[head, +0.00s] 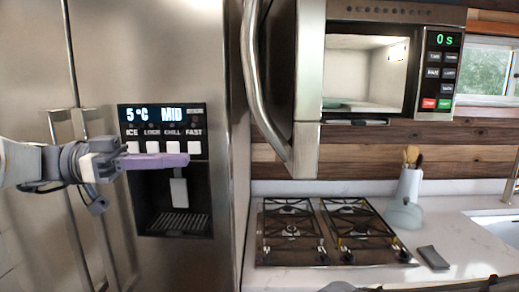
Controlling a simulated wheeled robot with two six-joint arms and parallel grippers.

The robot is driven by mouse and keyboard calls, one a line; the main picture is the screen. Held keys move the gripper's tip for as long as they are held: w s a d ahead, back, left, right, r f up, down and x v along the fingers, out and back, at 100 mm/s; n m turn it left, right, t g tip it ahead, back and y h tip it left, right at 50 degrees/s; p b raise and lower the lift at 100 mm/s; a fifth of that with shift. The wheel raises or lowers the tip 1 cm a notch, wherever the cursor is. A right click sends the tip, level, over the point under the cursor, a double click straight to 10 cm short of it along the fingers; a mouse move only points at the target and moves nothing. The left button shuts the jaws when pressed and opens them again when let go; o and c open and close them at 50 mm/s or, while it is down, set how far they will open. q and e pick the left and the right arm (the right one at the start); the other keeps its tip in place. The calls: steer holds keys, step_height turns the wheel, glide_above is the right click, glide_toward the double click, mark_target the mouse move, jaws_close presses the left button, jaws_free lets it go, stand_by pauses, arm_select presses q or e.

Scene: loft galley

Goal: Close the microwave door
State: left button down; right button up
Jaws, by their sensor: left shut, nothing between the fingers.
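The microwave (435,38) hangs above the stove, with a lit display reading 0 s. Its door (309,80) stands open, swung out toward me at the left of the microwave, with a long curved metal handle (252,80) on its left side. The bright cavity (365,72) shows through the opening, with a plate at its bottom. My left gripper (186,160) is shut and empty, its purple fingers pointing right in front of the fridge dispenser. It is left of and lower than most of the door, apart from it.
The steel fridge (190,45) with its dispenser panel fills the left side. Below the microwave is a gas stove (330,230) on a white counter. A utensil holder (408,185), a teal-grey jar (403,215) and a dark flat block (433,257) stand right of it.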

arm_select(q)
steer(key=w+d+p, duration=0.1)
steer(key=d+p, duration=0.5)
steer(key=d, duration=0.8)
steer(key=shift+w+d, duration=0.15)
steer(key=shift+w, duration=0.2)
steer(key=shift+f, duration=0.15)
